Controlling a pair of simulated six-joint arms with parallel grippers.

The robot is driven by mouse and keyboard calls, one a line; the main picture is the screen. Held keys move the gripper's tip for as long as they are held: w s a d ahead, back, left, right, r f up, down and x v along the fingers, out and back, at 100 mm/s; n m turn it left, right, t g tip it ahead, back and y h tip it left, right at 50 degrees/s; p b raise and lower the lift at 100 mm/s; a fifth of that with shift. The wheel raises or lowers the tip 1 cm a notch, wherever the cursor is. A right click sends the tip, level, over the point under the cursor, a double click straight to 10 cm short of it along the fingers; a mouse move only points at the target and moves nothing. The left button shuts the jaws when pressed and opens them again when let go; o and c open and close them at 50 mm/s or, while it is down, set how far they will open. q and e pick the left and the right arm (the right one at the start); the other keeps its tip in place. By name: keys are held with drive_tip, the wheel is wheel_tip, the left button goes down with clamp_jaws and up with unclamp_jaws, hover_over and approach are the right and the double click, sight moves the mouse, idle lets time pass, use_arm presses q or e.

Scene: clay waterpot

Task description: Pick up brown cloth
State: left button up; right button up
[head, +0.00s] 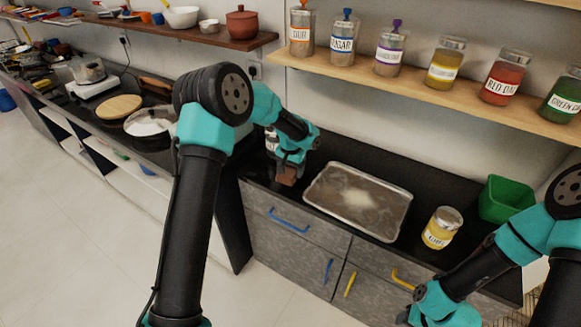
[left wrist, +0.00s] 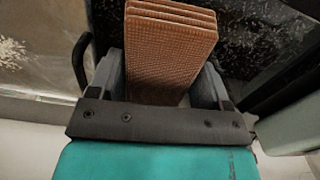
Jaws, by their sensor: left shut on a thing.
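The brown cloth (left wrist: 160,45) is a folded, stacked piece with a woven texture. In the left wrist view it stands between the two fingers of my left gripper (left wrist: 160,85), which is shut on it. In the head view the left gripper (head: 290,165) is above the black counter, just left of the metal tray, with the brown cloth (head: 287,178) showing below it. The arm hides part of the gripper. My right gripper (head: 420,310) is low at the bottom right, only partly seen, and its fingers do not show clearly.
A metal tray (head: 318,200) with pale powder lies on the counter right of the left gripper. A yellow-labelled jar (head: 441,228) and a green bin (head: 505,199) stand further right. A shelf (head: 430,95) with several spice jars hangs above. A lidded pan (head: 150,122) is at left.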

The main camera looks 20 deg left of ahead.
use_arm(q)
drive_tip(key=s+d+r, duration=0.1)
drive_tip(key=s+d, duration=0.3)
drive_tip(key=s, duration=0.8)
drive_tip(key=shift+s+d, duration=0.25)
drive_tip(key=shift+d, duration=0.15)
drive_tip(key=shift+r, duration=0.1)
